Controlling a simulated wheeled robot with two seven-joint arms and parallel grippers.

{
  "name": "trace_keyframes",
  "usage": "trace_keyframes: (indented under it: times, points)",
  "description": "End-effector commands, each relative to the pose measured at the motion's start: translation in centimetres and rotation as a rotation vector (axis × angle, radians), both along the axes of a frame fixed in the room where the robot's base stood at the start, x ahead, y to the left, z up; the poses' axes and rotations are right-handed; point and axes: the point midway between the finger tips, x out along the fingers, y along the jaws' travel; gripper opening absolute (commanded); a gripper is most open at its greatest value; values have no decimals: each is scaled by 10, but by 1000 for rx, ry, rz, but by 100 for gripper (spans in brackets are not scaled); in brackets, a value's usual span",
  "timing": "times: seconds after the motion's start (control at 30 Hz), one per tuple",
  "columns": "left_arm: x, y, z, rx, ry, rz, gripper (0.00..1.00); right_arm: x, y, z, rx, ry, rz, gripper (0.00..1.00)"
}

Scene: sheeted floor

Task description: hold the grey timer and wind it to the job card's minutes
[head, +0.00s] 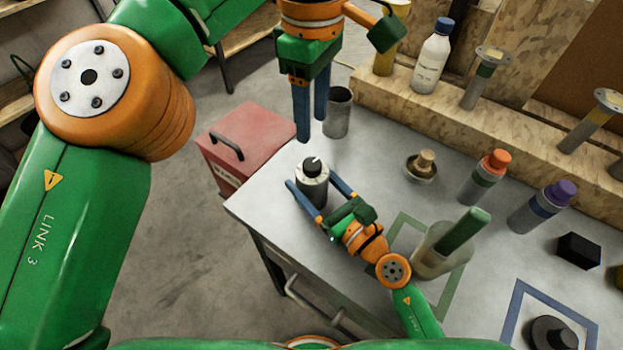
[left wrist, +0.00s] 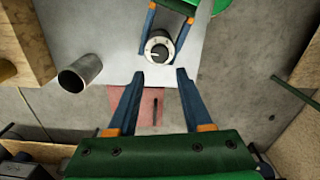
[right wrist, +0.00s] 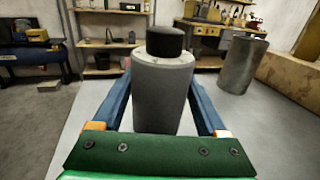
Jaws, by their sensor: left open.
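The grey timer (head: 314,190) is upright at the near-left corner of the table, with a black knob (head: 312,167) and a pale dial ring on top. The dial also shows in the left wrist view (left wrist: 148,49), its white pointer line visible but its markings too small to read. My right gripper (head: 311,181) is low, its fingers closed against both sides of the timer's body (right wrist: 162,100). My left gripper (head: 311,130) is open and empty, pointing down, above and slightly behind the timer. I cannot make out a job card.
A grey metal cup (head: 338,112) stands behind the timer. A red box (head: 250,140) is beside the table's left edge.

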Motion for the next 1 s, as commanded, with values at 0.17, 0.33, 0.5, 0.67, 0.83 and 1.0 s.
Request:
trace_keyframes:
  times: [0.17, 0.33, 0.5, 0.67, 0.83, 1.0]
  points:
    - [3, -5, -8, -27, 3, 29, 72, 0, 0, 0, -1, 1, 0, 10]
    - [15, -64, -74, -347, 88, 391, 72, 0, 0, 0, 0, 0, 0, 10]
    - [6, -141, -96, -852, 532, 1071, 72, 0, 0, 0, -1, 1, 0, 10]
    - [7, -144, -50, -1187, 1327, 1664, 72, 0, 0, -1, -1, 2, 0, 10]
    - [5, -60, -24, 1076, -2132, -1705, 72, 0, 0, -1, -1, 2, 1, 10]
    - [-30, 2, -74, 715, -1912, -1399, 72, 0, 0, -1, -1, 3, 1, 10]
